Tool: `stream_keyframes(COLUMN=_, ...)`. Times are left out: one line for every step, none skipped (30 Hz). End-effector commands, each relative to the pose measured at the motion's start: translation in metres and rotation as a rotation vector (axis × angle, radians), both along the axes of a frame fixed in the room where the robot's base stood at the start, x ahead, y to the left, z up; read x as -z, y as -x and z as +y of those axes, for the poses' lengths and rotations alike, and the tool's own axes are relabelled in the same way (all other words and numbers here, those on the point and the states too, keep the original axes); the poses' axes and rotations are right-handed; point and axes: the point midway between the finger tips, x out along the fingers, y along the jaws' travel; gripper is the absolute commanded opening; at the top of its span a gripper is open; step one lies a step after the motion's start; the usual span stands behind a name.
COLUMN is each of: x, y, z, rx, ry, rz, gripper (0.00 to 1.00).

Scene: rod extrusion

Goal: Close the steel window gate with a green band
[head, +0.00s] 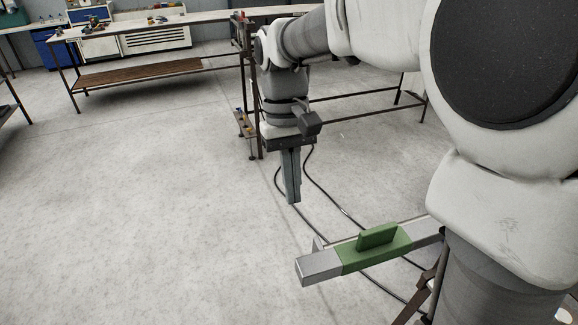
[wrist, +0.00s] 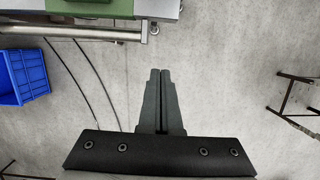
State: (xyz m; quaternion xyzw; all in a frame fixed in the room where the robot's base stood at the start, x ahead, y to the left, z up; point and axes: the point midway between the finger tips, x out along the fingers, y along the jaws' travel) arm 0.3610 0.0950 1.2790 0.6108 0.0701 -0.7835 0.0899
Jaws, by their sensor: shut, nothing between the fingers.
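The steel bar with a green band (head: 362,257), which looks like the window gate, sticks out into the lower middle of the head view. A green block stands up from the band like a handle. My arm hides the bar's right end. In the wrist view part of the steel piece (wrist: 158,8) and its green part (wrist: 90,7) show at the top edge. My gripper (head: 294,197) points down, shut and empty, above and to the left of the bar in the head view and apart from it. Its closed fingers (wrist: 160,75) also show in the wrist view.
A long workbench (head: 165,25) with tools on it stands along the back. Black cables (head: 330,195) lie on the floor behind the bar. A blue crate (wrist: 22,70) is at the left of the wrist view. The floor (head: 130,200) at left is clear.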

Motion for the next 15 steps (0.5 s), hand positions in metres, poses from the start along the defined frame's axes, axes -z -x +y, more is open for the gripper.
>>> stream_keyframes(x=0.008, y=0.003, z=-0.001, rx=0.0, ry=0.001, rz=0.004, gripper=0.0)
stream_keyframes(x=0.013, y=0.004, z=-0.001, rx=0.0, ry=0.001, rz=0.004, gripper=0.0)
stream_keyframes(x=0.021, y=0.006, z=-0.002, rx=0.0, ry=0.001, rz=0.005, gripper=0.0)
stream_keyframes(x=0.027, y=0.008, z=-0.002, rx=0.0, ry=0.001, rz=0.005, gripper=0.0)
stream_keyframes(x=0.033, y=0.01, z=-0.002, rx=0.0, ry=0.001, rz=0.005, gripper=0.0)
stream_keyframes(x=0.041, y=0.012, z=-0.003, rx=0.0, ry=0.001, rz=0.004, gripper=0.0)
stream_keyframes(x=0.048, y=0.013, z=-0.003, rx=0.0, ry=0.001, rz=0.005, gripper=0.0)
stream_keyframes(x=0.055, y=0.015, z=-0.004, rx=0.001, ry=0.001, rz=0.005, gripper=0.0)
stream_keyframes(x=0.063, y=0.017, z=-0.004, rx=0.001, ry=0.001, rz=0.005, gripper=0.0)
stream_keyframes(x=0.07, y=0.019, z=-0.005, rx=0.001, ry=0.002, rz=0.006, gripper=0.0)
stream_keyframes(x=0.076, y=0.02, z=-0.005, rx=0.001, ry=0.001, rz=0.005, gripper=0.0)
stream_keyframes(x=0.084, y=0.022, z=-0.006, rx=0.001, ry=0.001, rz=0.005, gripper=0.0)
stream_keyframes(x=0.09, y=0.024, z=-0.006, rx=0.001, ry=0.001, rz=0.004, gripper=0.0)
stream_keyframes(x=0.085, y=0.029, z=-0.007, rx=0.001, ry=0.0, rz=0.0, gripper=0.0)
stream_keyframes(x=0.084, y=0.035, z=-0.008, rx=0.001, ry=0.0, rz=-0.001, gripper=0.0)
